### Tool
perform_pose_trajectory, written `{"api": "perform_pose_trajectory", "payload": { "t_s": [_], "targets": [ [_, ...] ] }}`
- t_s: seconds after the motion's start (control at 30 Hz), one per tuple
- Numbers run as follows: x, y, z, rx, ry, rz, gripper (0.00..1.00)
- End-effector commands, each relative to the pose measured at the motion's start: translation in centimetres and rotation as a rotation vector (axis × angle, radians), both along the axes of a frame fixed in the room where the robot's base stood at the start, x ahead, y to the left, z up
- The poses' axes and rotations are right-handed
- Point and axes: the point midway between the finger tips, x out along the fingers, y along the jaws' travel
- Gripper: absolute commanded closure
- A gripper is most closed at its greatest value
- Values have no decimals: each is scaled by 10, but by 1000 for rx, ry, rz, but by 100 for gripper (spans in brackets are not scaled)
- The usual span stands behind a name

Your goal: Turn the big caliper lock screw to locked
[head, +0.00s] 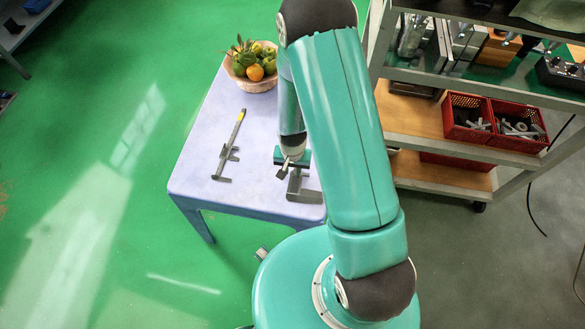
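A long grey caliper (229,150) with a yellow end lies on the pale lavender table, left of my gripper. Its jaws and slider are at the near end. A dark grey angular metal piece (305,195) lies near the table's front right corner, under and beside my gripper; it may be part of a bigger caliper, with the rest hidden behind my arm. My gripper (286,172) points down just above or at this piece; I cannot tell whether it touches. Its finger opening is too small to judge. No lock screw or its position can be made out.
A bowl of fruit (252,68) stands at the table's (195,160) far end. At right is a shelf cart (420,118) with red bins (467,118) of metal parts. The table surface around the left caliper is clear.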

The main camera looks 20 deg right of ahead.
Motion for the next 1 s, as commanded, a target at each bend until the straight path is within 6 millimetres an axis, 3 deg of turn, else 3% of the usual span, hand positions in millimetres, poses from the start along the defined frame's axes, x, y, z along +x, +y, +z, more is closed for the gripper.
{"api": "perform_pose_trajectory", "payload": {
  "t_s": [0.13,0.27,0.67,1.0],
  "targets": [
    [0,0,0,0,0,0,77],
    [0,0,0,0,0,0,100],
    [0,0,1,0,-1,-24,100],
    [0,0,1,-1,-1,-205,100]
  ]
}}
